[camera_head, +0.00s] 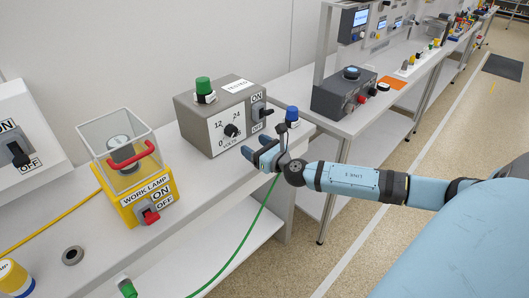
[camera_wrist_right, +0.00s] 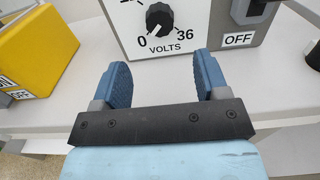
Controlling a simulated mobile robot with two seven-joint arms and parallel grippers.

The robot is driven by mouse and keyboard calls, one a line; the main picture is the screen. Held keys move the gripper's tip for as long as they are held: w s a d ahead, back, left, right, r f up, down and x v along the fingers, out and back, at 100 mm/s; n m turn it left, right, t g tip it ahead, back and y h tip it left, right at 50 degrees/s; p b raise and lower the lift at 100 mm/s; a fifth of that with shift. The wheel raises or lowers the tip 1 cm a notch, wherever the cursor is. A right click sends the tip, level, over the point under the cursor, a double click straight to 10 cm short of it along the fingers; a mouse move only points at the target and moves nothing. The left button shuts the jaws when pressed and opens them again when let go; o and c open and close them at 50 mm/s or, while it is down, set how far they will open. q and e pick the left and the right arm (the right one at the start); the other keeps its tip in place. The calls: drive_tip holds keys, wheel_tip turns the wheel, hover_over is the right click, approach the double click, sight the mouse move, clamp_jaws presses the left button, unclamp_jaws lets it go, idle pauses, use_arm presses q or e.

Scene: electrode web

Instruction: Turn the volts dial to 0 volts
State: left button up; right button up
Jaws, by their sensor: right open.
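The black volts dial (camera_head: 231,130) is on the white front face of a grey power supply box (camera_head: 187,116), with 0, 12 and 24 readable around it. My right gripper (camera_head: 258,148) is open and empty, in front of the box and apart from the dial. In the right wrist view its two blue fingers (camera_wrist_right: 161,66) point toward the dial.
A yellow work lamp (camera_head: 150,199) with a clear cover stands left of the box. The box has an ON/OFF switch (camera_head: 258,107) and a green terminal (camera_head: 203,88) on top. A blue terminal (camera_head: 292,115) is to the right. A green cable (camera_head: 243,242) hangs below my gripper.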

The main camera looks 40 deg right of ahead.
drive_tip(key=shift+s+d, duration=0.15)
drive_tip(key=shift+s, duration=1.9)
